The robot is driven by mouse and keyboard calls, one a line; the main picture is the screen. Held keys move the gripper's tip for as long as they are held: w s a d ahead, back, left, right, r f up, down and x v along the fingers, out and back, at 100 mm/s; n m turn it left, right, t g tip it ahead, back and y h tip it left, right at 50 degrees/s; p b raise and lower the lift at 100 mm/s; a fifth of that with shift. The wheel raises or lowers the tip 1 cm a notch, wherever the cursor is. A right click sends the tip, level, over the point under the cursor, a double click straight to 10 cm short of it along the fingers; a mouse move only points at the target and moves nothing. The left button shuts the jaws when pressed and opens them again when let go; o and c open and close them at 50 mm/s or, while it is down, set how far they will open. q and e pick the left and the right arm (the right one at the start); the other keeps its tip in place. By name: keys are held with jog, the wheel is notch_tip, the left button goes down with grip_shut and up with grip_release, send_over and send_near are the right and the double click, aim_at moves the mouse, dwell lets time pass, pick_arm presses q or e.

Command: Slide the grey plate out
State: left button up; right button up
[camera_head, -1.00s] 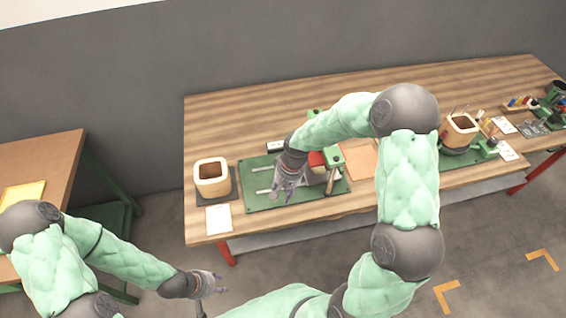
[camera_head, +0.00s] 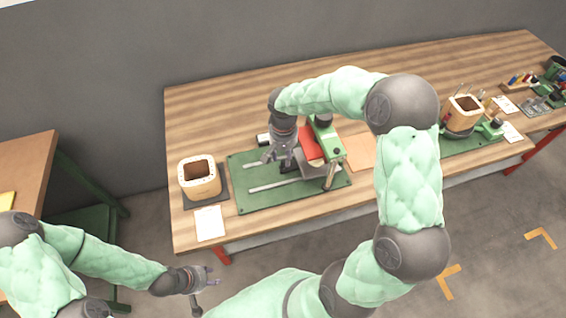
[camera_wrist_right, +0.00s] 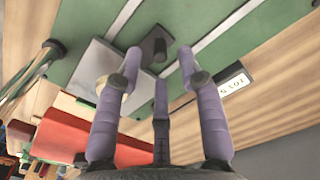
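The grey plate (camera_head: 318,163) lies on the green base (camera_head: 247,203) under the red and green press (camera_head: 324,138). It also shows in the right wrist view (camera_wrist_right: 96,70), with a small dark handle-like block (camera_wrist_right: 153,46) at its edge. My right gripper (camera_head: 278,160) is above the base, left of the plate. In the wrist view its fingers (camera_wrist_right: 158,58) are spread, with nothing between them, and the dark block lies just beyond the tips. Contact cannot be told. My left gripper (camera_head: 212,276) is open and empty, off the table's front left.
Two light rails (camera_head: 273,185) run along the base left of the plate. A tan coil (camera_head: 200,177) on a dark mat and a white paper (camera_head: 210,223) stand at left. A white label block (camera_wrist_right: 220,88) is beside the base. Another coil (camera_head: 465,112) stands at right.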

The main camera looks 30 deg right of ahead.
aim_at(283, 162)
jog(key=shift+f+b, duration=0.3)
jog(key=shift+f, duration=1.5)
grip_shut()
